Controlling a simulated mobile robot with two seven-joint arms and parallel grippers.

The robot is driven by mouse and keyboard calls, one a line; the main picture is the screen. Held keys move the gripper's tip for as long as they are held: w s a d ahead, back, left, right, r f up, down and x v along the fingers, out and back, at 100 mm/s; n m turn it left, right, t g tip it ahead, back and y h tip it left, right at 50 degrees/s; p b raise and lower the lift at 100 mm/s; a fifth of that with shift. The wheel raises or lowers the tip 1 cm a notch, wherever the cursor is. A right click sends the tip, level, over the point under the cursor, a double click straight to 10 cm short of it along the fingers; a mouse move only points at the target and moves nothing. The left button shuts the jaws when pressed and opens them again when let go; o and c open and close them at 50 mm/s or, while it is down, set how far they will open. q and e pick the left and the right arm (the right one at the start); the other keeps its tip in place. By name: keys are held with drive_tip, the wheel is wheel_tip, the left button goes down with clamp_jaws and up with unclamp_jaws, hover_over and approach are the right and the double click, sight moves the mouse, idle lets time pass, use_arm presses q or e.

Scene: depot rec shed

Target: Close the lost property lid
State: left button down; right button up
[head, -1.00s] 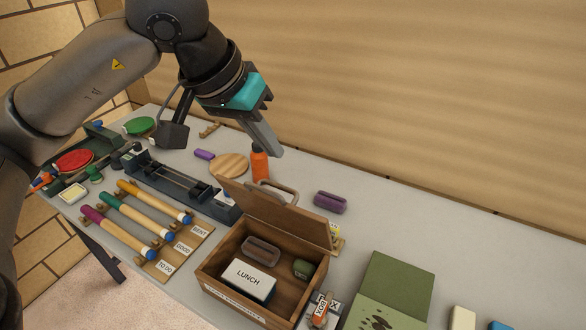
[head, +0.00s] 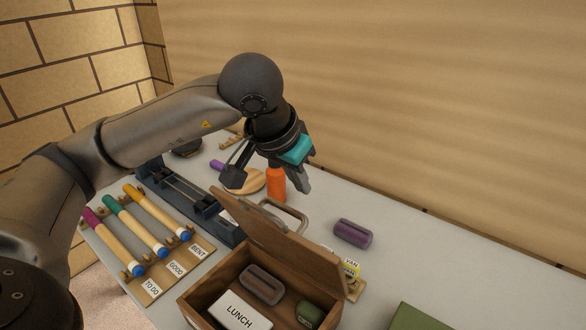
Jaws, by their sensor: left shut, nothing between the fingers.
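The wooden lost property box (head: 205,298) stands at the bottom middle with its lid (head: 280,247) standing open, tilted up along the box's far side. Inside the box are a brown-grey case (head: 262,284), a white block marked LUNCH (head: 236,314) and a dark green item (head: 310,314). My left gripper (head: 304,188) is shut and empty, pointing down beyond the lid, beside an orange bottle (head: 276,185). I cannot tell whether it touches anything. My right gripper is not in view.
A purple case (head: 352,233) lies right of the lid, and a light handle-like loop (head: 284,215) lies behind it. Several coloured-handled mallets lie on a labelled board (head: 180,270) at left. The table (head: 420,255) is clear at right, before a green item (head: 418,318).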

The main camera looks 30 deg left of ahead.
sight(286, 230)
use_arm(q)
drive_tip(key=shift+s+a+f+p, duration=0.1)
drive_tip(key=shift+s+f+p, duration=0.45)
drive_tip(key=shift+s+f, duration=0.6)
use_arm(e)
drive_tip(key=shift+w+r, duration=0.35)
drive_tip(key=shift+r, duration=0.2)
use_arm(q)
drive_tip(key=shift+s+r, duration=0.1)
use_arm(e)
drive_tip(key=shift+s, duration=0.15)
